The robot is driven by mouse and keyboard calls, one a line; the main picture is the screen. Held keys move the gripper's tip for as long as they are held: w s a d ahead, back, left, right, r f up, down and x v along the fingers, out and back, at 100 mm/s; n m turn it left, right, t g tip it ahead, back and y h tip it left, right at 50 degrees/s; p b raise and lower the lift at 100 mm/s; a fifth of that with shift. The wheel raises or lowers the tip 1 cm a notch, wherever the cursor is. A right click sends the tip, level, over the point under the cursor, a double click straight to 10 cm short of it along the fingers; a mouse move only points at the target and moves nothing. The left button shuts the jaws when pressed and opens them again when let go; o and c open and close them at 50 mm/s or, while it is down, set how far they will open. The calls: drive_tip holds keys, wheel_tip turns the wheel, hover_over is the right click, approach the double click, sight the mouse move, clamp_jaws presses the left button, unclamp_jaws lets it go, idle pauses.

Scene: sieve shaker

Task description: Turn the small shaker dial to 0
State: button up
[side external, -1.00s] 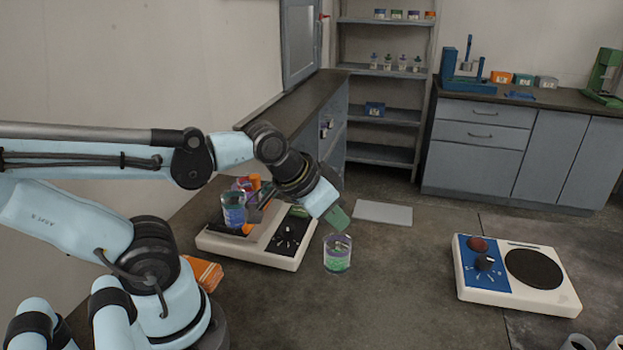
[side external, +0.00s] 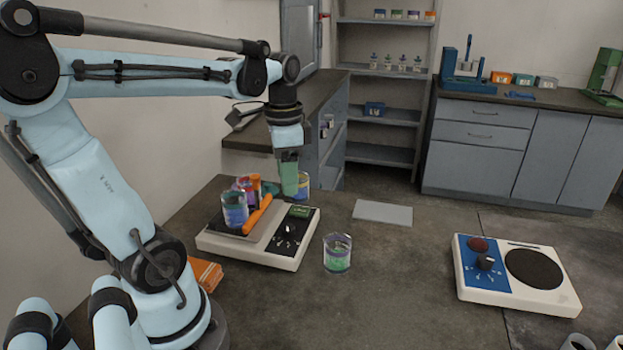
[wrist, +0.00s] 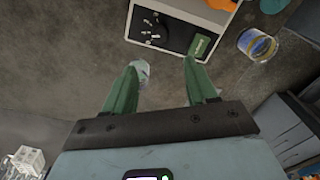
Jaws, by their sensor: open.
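A white shaker (side external: 252,251) stands on the left of the table, with a black panel, a green display (side external: 300,211) and a black dial (side external: 290,231). The dial also shows at the top of the wrist view (wrist: 150,26), with white marks around it. The dial's exact setting is too small to read. My gripper (side external: 290,193) points down behind the panel in the side view, apart from the dial. In the wrist view, its green fingers (wrist: 163,75) are spread, and nothing is gripped.
Several coloured containers (side external: 234,210) and an orange bar (side external: 258,214) sit on the shaker. A blue-yellow jar (wrist: 256,44) stands behind it. A clear beaker with green contents (side external: 337,254) stands to its right.

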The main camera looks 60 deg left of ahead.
sight(288, 227)
drive_tip(key=shift+s+a+f, duration=0.1)
drive_tip(key=shift+f, duration=2.9)
drive_tip(key=shift+a+f, duration=0.1)
drive_tip(key=shift+f, duration=2.85)
drive_tip(key=shift+c, duration=0.2)
drive_tip(key=c, duration=1)
